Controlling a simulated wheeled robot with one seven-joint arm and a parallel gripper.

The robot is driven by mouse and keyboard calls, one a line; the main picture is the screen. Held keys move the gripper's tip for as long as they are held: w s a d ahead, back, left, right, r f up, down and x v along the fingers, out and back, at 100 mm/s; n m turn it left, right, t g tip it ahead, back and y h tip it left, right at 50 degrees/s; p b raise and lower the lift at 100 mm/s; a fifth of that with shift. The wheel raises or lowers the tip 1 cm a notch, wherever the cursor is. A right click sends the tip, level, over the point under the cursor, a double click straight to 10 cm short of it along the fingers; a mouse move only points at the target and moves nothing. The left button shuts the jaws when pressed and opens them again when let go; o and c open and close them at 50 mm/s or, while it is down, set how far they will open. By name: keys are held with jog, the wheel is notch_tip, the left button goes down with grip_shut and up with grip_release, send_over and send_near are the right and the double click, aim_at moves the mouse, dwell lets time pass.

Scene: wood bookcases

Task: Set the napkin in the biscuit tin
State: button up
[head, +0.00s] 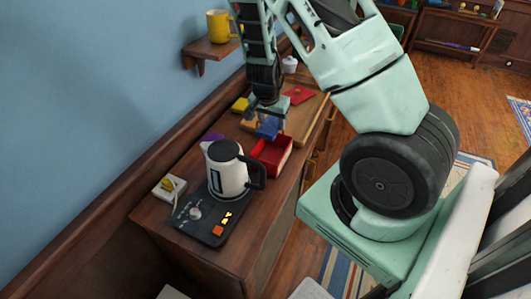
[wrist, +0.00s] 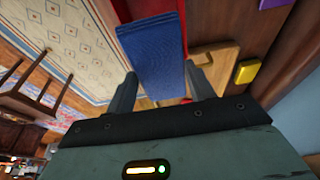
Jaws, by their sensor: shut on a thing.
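The napkin is a folded blue cloth (head: 268,129) in the head view. It also fills the upper middle of the wrist view (wrist: 152,55), between my fingers. My gripper (head: 266,112) is shut on it, pointing down over the cabinet top; in the wrist view my gripper (wrist: 163,88) has a finger on each side of the cloth. The red open-topped box (head: 271,163), which I take as the biscuit tin, stands just in front of the napkin. Its red also shows past the napkin's far end in the wrist view (wrist: 140,9). The exact gap between them is unclear.
A white kettle (head: 228,178) stands on a black tray (head: 207,231) close before the tin. A wooden board (head: 304,118) with a red cloth (head: 299,95) lies behind. A yellow block (head: 240,104) is near the wall. A shelf (head: 212,49) holds a yellow mug (head: 220,25).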

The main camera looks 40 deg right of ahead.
notch_tip(320, 180, down, 9)
jog(key=shift+f, duration=0.1)
dwell(0.3)
jog(key=shift+f, duration=0.1)
jog(key=shift+f+b, duration=0.5)
jog(key=shift+f, duration=0.05)
jog(key=o, duration=0.8)
jog(key=shift+c, duration=0.2)
jog(key=shift+r, duration=0.1)
